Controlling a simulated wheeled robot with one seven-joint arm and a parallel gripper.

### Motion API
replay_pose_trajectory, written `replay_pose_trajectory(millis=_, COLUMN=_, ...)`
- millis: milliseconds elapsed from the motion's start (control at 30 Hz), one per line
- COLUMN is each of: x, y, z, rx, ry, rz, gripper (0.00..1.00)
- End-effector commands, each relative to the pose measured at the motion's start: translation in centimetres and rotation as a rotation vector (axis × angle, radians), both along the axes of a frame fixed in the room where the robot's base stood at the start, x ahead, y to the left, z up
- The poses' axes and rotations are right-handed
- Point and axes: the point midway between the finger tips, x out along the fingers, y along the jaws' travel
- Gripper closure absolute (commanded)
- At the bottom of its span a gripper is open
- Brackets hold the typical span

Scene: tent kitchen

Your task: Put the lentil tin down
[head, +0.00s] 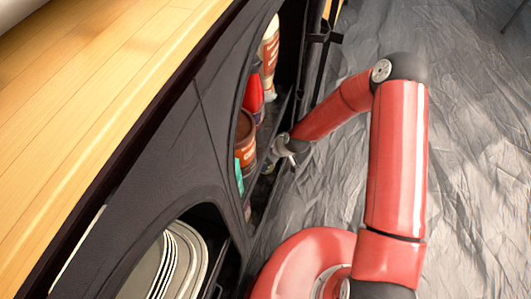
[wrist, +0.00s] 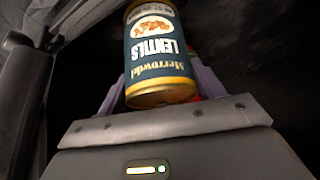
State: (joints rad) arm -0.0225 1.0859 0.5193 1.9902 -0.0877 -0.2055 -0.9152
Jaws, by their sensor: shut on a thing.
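The lentil tin (wrist: 157,55) is dark blue-green with a gold rim and a label reading "LENTILS". It appears upside down in the wrist view, and its far end is cut off by the top of the picture. My gripper (wrist: 160,85) is shut on the tin, with a finger on each side of it. In the head view my gripper (head: 283,150) is at the opening of a black fabric cupboard. The tin cannot be made out for certain there. What lies under the tin is hidden.
Inside the black cupboard (head: 185,135) stand a brown-and-orange tin (head: 246,140), a red container (head: 254,95) and a white-and-red bottle (head: 270,55). Stacked plates (head: 180,262) sit in a lower opening. A wooden counter (head: 95,90) runs above. The grey floor sheet (head: 475,150) is clear.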

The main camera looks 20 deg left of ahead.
Motion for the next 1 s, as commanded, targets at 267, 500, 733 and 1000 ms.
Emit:
replay_pose_trajectory(millis=267, x=0.0, y=0.0, z=0.0, rx=0.0, ry=0.0, rz=0.0, gripper=0.11)
replay_pose_trajectory(millis=500, x=0.0, y=0.0, z=0.0, rx=0.0, ry=0.0, rz=0.0, gripper=0.11)
replay_pose_trajectory(millis=733, x=-0.3, y=-1.0, z=1.8, rx=0.001, ry=-0.001, rz=-0.002, gripper=0.11)
replay_pose_trajectory(millis=1000, x=-1.4, y=-3.9, z=6.8, rx=0.001, ry=-0.001, rz=-0.002, gripper=0.11)
